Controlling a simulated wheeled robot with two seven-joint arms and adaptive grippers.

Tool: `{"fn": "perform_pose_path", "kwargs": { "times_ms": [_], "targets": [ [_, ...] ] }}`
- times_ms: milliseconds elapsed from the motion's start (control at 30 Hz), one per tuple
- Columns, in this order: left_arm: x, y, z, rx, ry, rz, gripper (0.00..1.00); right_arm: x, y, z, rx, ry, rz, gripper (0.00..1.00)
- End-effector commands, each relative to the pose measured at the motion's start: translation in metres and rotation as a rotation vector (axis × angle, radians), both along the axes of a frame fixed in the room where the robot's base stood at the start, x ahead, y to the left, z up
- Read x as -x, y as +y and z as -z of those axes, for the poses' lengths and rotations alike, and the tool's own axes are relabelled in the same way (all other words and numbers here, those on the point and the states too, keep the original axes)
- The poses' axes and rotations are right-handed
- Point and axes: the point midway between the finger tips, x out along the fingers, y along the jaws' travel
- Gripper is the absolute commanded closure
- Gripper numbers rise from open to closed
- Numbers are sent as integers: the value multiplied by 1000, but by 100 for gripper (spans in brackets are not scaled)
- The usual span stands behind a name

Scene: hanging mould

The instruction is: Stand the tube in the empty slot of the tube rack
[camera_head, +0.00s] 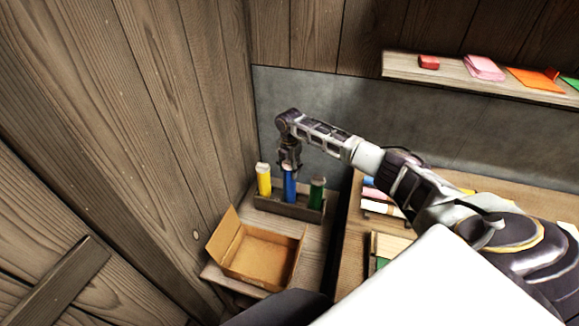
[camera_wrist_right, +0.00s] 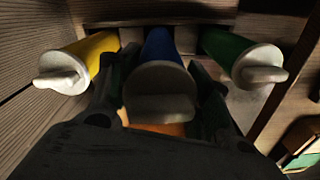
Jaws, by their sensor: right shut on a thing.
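My right gripper (camera_head: 289,167) is shut on the blue tube (camera_head: 290,188). The tube is upright, with its lower end at the middle of the tube rack (camera_head: 275,207), between the yellow tube (camera_head: 264,182) and the green tube (camera_head: 316,194). In the right wrist view the blue tube (camera_wrist_right: 160,52) is between the fingers, its pale cap facing the camera. The yellow tube (camera_wrist_right: 92,52) and green tube (camera_wrist_right: 228,52) stand on either side. The blue tube's lower end is hidden, so I cannot tell how deep it sits. My left gripper is not in view.
An open cardboard box (camera_head: 262,258) stands in front of the rack on the small wooden table. A workbench (camera_head: 345,262) with coloured items is to the right. A wall shelf (camera_head: 450,77) holds several coloured blocks. Wooden walls close off the left and back.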

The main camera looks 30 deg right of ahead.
Motion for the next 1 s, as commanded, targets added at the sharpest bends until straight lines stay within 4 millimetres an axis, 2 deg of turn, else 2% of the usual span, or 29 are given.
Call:
{"fn": "perform_pose_path", "kwargs": {
  "times_ms": [400, 1000],
  "targets": [
    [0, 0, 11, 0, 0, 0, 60, 0, 0, 27, 0, 0, -1, 100],
    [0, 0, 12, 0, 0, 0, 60, 0, 0, 31, 0, 0, -1, 100]
  ]
}}
